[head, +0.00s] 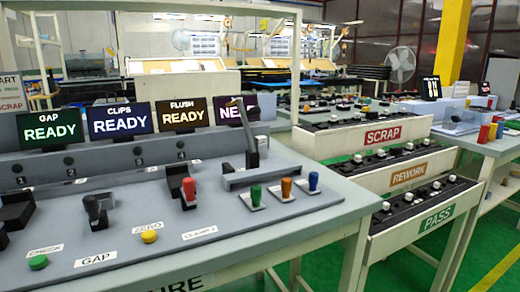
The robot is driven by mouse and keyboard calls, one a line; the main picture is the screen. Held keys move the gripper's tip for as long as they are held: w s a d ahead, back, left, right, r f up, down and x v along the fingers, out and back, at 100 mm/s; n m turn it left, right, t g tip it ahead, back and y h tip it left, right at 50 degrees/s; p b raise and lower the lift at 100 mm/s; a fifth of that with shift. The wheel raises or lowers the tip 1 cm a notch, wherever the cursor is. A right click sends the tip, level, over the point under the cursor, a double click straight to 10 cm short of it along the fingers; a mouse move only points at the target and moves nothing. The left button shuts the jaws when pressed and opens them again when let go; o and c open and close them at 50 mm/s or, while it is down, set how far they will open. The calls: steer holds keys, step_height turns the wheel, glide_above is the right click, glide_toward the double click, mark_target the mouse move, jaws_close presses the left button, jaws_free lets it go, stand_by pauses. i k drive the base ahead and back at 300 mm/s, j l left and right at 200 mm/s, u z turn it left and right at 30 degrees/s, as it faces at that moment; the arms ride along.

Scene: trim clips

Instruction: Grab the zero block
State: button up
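A "ZERO" label (148,227) lies on the sloped grey fixture panel (235,221), beside a yellow button (149,236). A black block-like part with a knob (95,211) stands to its left, above the "GAP" label (96,259). No part is clearly marked as the zero block, so I cannot tell which one it is. My gripper is not in view.
A red-topped part (188,189), several coloured pegs (286,188) and a grey upright lever (250,139) stand on the panel. Black screens (119,120) line its back. SCRAP (382,136), REWORK (408,174) and PASS (437,218) racks stand right. Green floor (480,241) is clear.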

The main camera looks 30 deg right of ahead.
mark_target(261, 142)
steer(key=z, duration=1.3)
steer(key=i+j+z, duration=0.1)
steer(key=z, duration=0.3)
steer(key=j+z, duration=0.1)
steer(key=z, duration=0.3)
steer(key=i+j+z, duration=0.1)
steer(key=z, duration=0.25)
steer(key=i+j, duration=0.1)
steer(key=j, duration=0.4)
steer(key=i+j, duration=0.1)
steer(key=j, duration=0.35)
steer(key=i+j, duration=0.1)
steer(key=j, duration=0.4)
